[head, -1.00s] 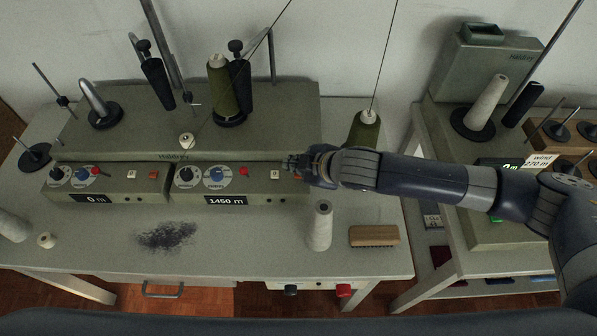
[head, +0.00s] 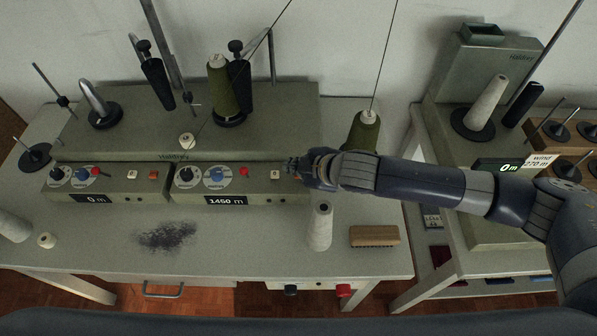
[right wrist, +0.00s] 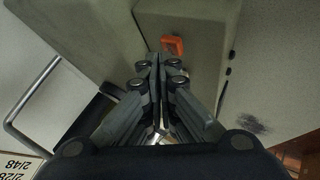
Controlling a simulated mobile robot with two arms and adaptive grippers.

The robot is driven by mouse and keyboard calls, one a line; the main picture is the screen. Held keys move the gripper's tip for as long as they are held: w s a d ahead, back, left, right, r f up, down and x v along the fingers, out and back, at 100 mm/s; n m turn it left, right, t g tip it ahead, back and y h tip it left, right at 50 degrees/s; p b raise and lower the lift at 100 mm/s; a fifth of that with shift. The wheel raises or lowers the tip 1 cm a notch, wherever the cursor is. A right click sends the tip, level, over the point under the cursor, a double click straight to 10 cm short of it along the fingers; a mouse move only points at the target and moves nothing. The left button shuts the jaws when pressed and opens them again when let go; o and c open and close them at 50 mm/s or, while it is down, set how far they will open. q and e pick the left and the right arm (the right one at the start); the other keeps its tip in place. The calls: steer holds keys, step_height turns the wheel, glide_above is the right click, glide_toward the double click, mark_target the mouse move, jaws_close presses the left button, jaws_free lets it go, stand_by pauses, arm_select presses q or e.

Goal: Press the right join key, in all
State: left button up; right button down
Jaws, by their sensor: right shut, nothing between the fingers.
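In the right wrist view an orange key (right wrist: 173,46) sits on the box just beyond my fingertips. In the head view my right gripper hides that spot. My right gripper (head: 293,168) is shut and empty at the right end of the box; it also shows in the right wrist view (right wrist: 155,62). I cannot tell whether the fingertips touch the key; a small gap appears. My left gripper is not in view.
The left control box (head: 110,184) has its own orange key (head: 153,174) and reads 0 m. A pale cone (head: 320,226) and a brush (head: 374,236) stand below my right arm. A green cone (head: 363,130) is behind it. Dark lint (head: 167,236) lies on the table.

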mark_target(296, 176)
steer(key=shift+f, duration=0.55)
stand_by(0.8)
steer(key=shift+r+p, duration=0.95)
step_height(296, 176, up, 5)
steer(key=p, duration=0.5)
stand_by(0.7)
